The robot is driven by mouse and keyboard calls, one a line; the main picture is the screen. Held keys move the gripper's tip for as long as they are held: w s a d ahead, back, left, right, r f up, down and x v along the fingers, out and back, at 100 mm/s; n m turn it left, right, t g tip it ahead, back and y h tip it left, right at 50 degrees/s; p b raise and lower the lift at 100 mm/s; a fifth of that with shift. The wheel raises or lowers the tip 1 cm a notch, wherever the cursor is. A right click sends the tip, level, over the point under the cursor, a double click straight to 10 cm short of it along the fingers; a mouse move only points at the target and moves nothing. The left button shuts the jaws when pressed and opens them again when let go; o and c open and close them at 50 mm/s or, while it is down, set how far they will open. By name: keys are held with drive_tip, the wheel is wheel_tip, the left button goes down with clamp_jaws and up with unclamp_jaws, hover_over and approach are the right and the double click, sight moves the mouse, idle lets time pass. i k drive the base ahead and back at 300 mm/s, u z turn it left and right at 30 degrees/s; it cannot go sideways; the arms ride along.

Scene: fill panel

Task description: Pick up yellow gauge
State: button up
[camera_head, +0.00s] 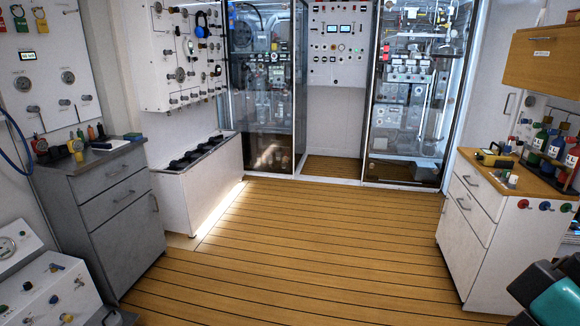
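A small yellow object with a round face (76,149), which looks like a gauge, stands on top of the grey drawer cabinet (118,200) at the left. It is near the cabinet's front left edge, beside dark and red items. Another yellow object with dark parts (494,158) lies on the white cabinet (475,205) at the right. It is too small to tell if it is a gauge.
The wooden plank floor (300,250) is clear in the middle. White equipment boxes (50,290) stand at the lower left. Several bottles (550,148) stand on the right cabinet, below a wooden wall cupboard (545,62). Glass-fronted racks (415,90) line the back.

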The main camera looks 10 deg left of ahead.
sight(75, 146)
drive_tip(key=u, duration=0.25)
drive_tip(key=i, duration=2.05)
drive_tip(key=u, duration=1.15)
drive_tip(key=i, duration=1.85)
drive_tip(key=u, duration=0.85)
drive_tip(key=i, duration=0.75)
drive_tip(key=u, duration=0.2)
